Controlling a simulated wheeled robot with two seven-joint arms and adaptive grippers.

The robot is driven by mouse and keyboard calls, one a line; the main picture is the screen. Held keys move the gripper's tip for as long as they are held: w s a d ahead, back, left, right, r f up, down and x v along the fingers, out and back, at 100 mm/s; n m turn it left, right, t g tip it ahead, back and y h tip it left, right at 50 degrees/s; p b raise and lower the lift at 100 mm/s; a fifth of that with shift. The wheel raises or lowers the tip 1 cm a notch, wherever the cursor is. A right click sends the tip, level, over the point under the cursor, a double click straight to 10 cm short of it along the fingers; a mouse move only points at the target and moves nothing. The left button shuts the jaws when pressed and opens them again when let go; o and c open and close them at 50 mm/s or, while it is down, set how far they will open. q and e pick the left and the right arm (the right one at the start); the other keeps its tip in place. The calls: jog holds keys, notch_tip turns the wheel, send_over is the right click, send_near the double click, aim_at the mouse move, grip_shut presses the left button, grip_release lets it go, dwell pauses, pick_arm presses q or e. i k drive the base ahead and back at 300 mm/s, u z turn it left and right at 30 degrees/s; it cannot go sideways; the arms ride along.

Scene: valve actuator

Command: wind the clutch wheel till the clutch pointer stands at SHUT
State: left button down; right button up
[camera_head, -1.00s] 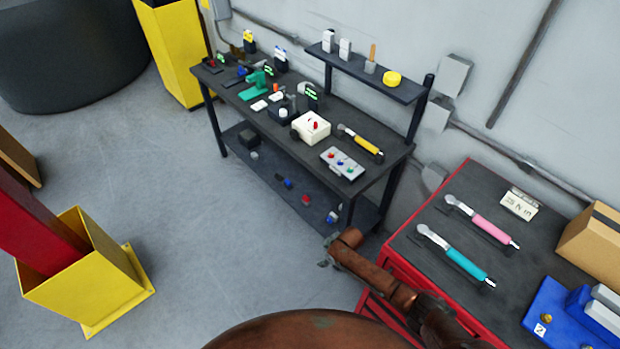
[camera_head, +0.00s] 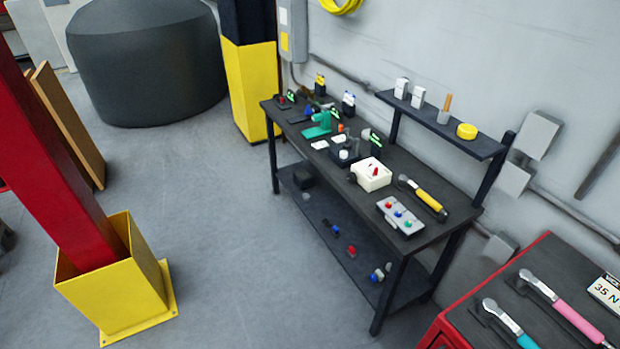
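I see no clutch wheel or clutch pointer that I can name with certainty; things on the workbench are small from here. A cream-white box (camera_head: 371,175) with a red part on top and a dark knob at its left side stands on the dark workbench (camera_head: 450,222). Whether this is the valve actuator, I cannot tell, and no SHUT marking is readable. Neither of my grippers is in view.
A grey box with coloured buttons (camera_head: 400,216) and a yellow-handled wrench (camera_head: 429,200) lie near the bench's right end. A red cabinet (camera_head: 452,325) stands at lower right. A red post in a yellow base (camera_head: 118,290) stands left. The floor (camera_head: 225,215) between is clear.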

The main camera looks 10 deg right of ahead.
aim_at(351, 177)
jog(key=u, duration=0.25)
jog(key=i, duration=5.15)
jog(key=z, duration=4.35)
